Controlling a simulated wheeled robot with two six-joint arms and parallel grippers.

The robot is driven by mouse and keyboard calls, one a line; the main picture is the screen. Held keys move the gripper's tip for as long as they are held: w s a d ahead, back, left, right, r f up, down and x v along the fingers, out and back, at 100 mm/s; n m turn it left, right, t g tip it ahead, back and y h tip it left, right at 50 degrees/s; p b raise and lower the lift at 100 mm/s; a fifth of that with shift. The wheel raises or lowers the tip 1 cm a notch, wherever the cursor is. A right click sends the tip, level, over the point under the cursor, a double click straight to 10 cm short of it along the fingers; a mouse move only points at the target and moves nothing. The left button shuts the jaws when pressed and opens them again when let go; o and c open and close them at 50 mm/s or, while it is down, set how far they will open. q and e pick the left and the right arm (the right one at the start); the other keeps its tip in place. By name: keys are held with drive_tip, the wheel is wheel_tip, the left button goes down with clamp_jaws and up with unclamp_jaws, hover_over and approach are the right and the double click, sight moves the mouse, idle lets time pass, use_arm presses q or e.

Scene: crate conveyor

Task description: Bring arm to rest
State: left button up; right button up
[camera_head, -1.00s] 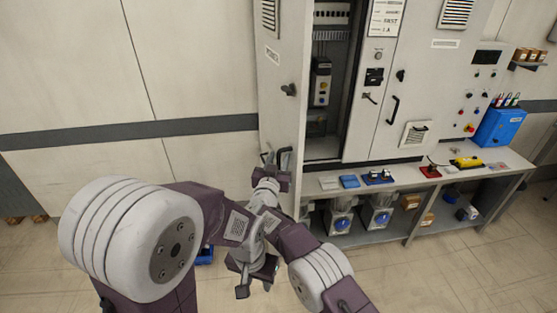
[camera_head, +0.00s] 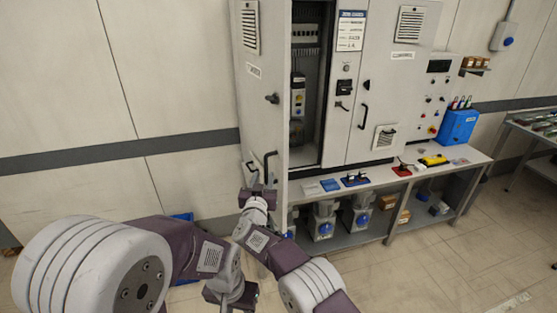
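My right arm (camera_head: 310,287) reaches up from the bottom of the head view. Its gripper (camera_head: 261,162) has two dark fingers standing apart with nothing seen between them. It shows in front of the lower part of the open cabinet door (camera_head: 262,100); I cannot tell whether it touches the door. My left arm (camera_head: 95,270) comes in from the lower left with a large white joint and a purple link. Its gripper (camera_head: 230,296) is at the bottom edge, partly cut off, and its fingers are unclear. I see no object held.
A grey electrical cabinet (camera_head: 383,85) stands ahead, its left door open. A low bench (camera_head: 440,182) in front carries small devices and a blue bin (camera_head: 458,127). Motors (camera_head: 325,222) and boxes sit underneath. A blue object (camera_head: 183,217) lies partly behind my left arm. Floor is clear at right.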

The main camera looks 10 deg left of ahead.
drive_tip(key=s+d+f+g, duration=0.1)
drive_tip(key=s+d+g, duration=0.1)
drive_tip(key=d, duration=0.5)
drive_tip(key=s+d+f+n+g+y, duration=0.1)
drive_tip(key=s+d+f+g, duration=0.15)
drive_tip(key=d, duration=0.35)
drive_tip(key=s+d+f+g, duration=0.1)
drive_tip(key=d+g, duration=0.2)
drive_tip(key=d, duration=0.4)
drive_tip(key=s+d+f+m+g+h, duration=0.1)
drive_tip(key=s+d+f+g, duration=0.1)
drive_tip(key=s+d, duration=0.4)
drive_tip(key=s+d+f+g+h, duration=0.1)
drive_tip(key=s+d+f+g, duration=0.2)
drive_tip(key=s+d, duration=0.4)
drive_tip(key=s+d+f+m+g+h, duration=0.1)
drive_tip(key=s+d+g, duration=0.3)
drive_tip(key=s, duration=1.5)
drive_tip(key=d+f, duration=0.1)
drive_tip(key=d, duration=0.1)
drive_tip(key=shift+s+d+f+m, duration=0.15)
drive_tip(key=shift+s+d+m, duration=0.1)
drive_tip(key=shift+d+m, duration=0.05)
drive_tip(key=shift+a, duration=0.1)
drive_tip(key=shift+w, duration=0.1)
